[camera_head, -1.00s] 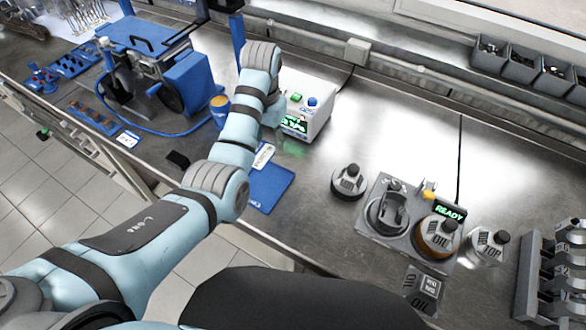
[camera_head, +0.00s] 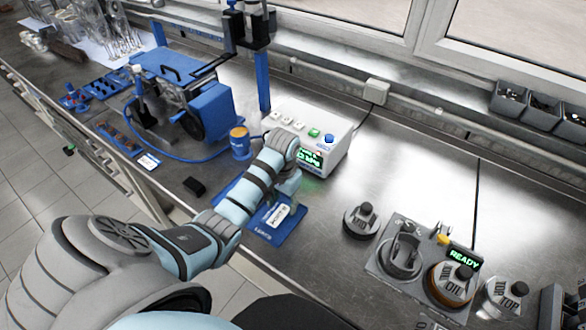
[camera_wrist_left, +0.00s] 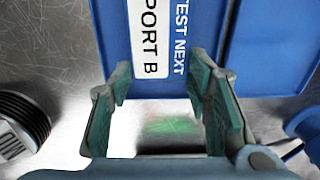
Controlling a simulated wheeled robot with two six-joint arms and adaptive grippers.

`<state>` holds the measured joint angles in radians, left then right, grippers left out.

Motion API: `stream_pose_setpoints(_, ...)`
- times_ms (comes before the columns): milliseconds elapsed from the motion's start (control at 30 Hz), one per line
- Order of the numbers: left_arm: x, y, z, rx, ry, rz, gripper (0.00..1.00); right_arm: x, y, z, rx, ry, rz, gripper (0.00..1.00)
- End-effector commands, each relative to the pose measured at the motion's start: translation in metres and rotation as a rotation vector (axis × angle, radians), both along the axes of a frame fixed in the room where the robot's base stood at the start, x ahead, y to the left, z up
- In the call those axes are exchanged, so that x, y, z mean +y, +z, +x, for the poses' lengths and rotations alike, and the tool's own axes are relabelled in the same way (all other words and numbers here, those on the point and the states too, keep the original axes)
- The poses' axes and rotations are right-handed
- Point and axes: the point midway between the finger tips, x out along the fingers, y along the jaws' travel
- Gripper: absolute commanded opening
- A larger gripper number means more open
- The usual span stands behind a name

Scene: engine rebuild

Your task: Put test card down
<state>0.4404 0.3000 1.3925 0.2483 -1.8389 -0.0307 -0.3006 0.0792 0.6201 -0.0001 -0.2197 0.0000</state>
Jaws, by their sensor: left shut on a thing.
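The test card, white with "PORT B" in black (camera_head: 279,215), shows flat at the blue mat (camera_head: 292,229) marked "TEST NEXT" along one edge. I cannot tell whether the card rests on the mat or hangs just above it. My left gripper (camera_head: 288,185) is over the mat's far side, shut on the card. In the left wrist view its teal fingers (camera_wrist_left: 161,92) stand apart at the "B" end of the card (camera_wrist_left: 149,40); the exact contact is hard to see. My right gripper is out of view.
A white test box (camera_head: 335,155) with a green display stands just behind the gripper. A blue can (camera_head: 240,145) and a small black block (camera_head: 194,187) are to the left. A grey cap (camera_head: 361,221) sits to the right. Bare steel bench lies between cap and mat.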

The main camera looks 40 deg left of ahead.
Motion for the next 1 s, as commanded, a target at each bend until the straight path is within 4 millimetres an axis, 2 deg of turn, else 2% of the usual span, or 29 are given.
stream_pose_setpoints(767,0.0,-0.014,0.0,0.0,-0.001,0.0,0.34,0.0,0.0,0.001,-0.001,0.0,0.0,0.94)
stream_pose_setpoints(800,0.0,-0.015,0.0,0.0,-0.001,0.0,0.51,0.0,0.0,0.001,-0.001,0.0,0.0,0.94)
stream_pose_setpoints(867,0.0,-0.015,0.0,0.001,-0.001,0.0,0.61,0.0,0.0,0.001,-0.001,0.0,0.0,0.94)
stream_pose_setpoints(900,0.0,-0.015,0.0,0.001,-0.001,0.0,0.65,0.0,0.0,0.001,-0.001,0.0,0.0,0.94)
stream_pose_setpoints(1000,0.0,-0.014,0.0,0.0,-0.001,0.0,0.65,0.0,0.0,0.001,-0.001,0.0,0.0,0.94)
